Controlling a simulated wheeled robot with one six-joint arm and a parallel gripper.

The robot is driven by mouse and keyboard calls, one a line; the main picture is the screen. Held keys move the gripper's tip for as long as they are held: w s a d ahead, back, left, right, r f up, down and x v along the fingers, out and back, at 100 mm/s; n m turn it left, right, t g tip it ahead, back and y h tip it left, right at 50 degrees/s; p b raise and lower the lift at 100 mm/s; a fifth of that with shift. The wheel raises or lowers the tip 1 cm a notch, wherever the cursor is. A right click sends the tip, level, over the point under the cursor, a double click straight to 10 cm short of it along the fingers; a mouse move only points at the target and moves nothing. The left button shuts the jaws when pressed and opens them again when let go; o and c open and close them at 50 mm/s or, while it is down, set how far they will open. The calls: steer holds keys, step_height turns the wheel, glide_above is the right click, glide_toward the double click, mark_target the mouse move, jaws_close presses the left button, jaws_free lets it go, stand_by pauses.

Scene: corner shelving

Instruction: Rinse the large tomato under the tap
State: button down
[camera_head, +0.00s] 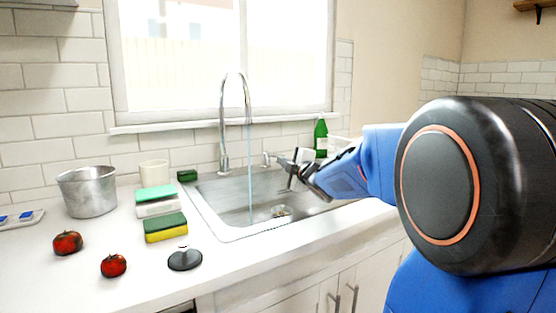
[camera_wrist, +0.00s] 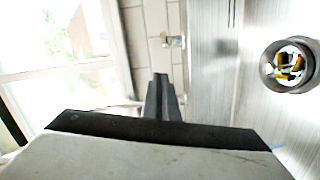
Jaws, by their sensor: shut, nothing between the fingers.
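Two red tomatoes lie on the counter at the left in the head view. The farther one (camera_head: 67,242) looks a little larger than the nearer one (camera_head: 113,265). The tall chrome tap (camera_head: 224,125) stands behind the sink, and a thin blue stream of water (camera_head: 250,175) falls from its spout into the sink (camera_head: 212,203). My gripper (camera_head: 283,162) is above the right part of the sink, close to the small tap lever (camera_head: 267,159); I cannot tell whether they touch. In the wrist view my gripper (camera_wrist: 161,80) is shut and empty, away from both tomatoes.
Sponges (camera_head: 166,228), a dark sink plug (camera_head: 185,259), a metal pot (camera_head: 87,192) and a cream cup (camera_head: 154,172) stand left of the sink. A green bottle (camera_head: 321,138) is behind my arm. The drain (camera_wrist: 290,65) shows at the right in the wrist view.

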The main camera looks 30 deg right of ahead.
glide_toward(274, 155)
steer(key=w+a, duration=0.3)
steer(key=w, duration=0.1)
steer(key=shift+w+d+r+n, duration=0.15)
steer(key=shift+d+n, duration=0.15)
steer(key=shift+d, duration=0.9)
steer(key=shift+d, duration=0.75)
steer(key=shift+a, duration=0.1)
